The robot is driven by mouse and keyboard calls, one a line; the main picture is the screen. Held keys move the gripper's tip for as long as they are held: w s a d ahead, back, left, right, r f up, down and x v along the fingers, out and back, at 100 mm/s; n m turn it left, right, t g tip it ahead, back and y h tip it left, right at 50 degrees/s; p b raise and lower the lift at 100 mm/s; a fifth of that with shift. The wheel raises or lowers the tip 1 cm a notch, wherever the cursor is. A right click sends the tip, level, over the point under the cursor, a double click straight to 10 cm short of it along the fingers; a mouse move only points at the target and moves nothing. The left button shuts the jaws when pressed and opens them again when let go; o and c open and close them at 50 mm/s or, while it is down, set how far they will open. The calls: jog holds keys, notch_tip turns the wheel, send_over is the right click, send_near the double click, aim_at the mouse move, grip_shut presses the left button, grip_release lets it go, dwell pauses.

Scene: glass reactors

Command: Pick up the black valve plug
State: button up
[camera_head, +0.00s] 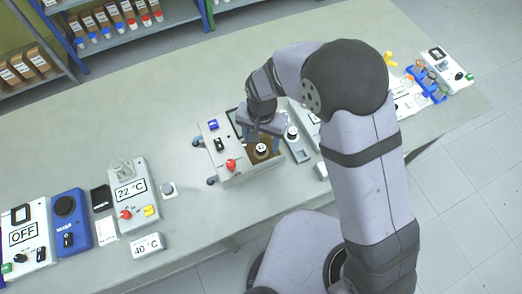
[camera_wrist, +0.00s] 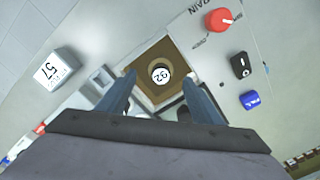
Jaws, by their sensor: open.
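A round black piece with a white numbered top (camera_head: 261,149) stands in a square brown recess of a grey device; it also shows in the wrist view (camera_wrist: 161,74). It may be the black valve plug, but I cannot tell for sure. A second black piece with a white top (camera_head: 292,132) stands just right of the device in the head view. My gripper (camera_head: 262,130) is over the device. In the wrist view its two blue-grey fingers (camera_wrist: 158,92) are spread apart, with nothing seen between them; the numbered piece shows beyond the tips.
The grey device (camera_head: 234,178) carries a red knob (camera_wrist: 218,20), a black switch (camera_wrist: 240,65) and a blue button (camera_wrist: 250,99). A white block marked 57 (camera_wrist: 54,69) is at the wrist view's left. Bench instruments stand far left, including a 22 °C unit (camera_head: 135,195).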

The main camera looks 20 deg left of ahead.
aim_at(261, 147)
jog(key=shift+a+f+b, duration=0.1)
jog(key=shift+f+b, duration=1.8)
jog(key=shift+f, duration=0.55)
jog(key=c, duration=1.1)
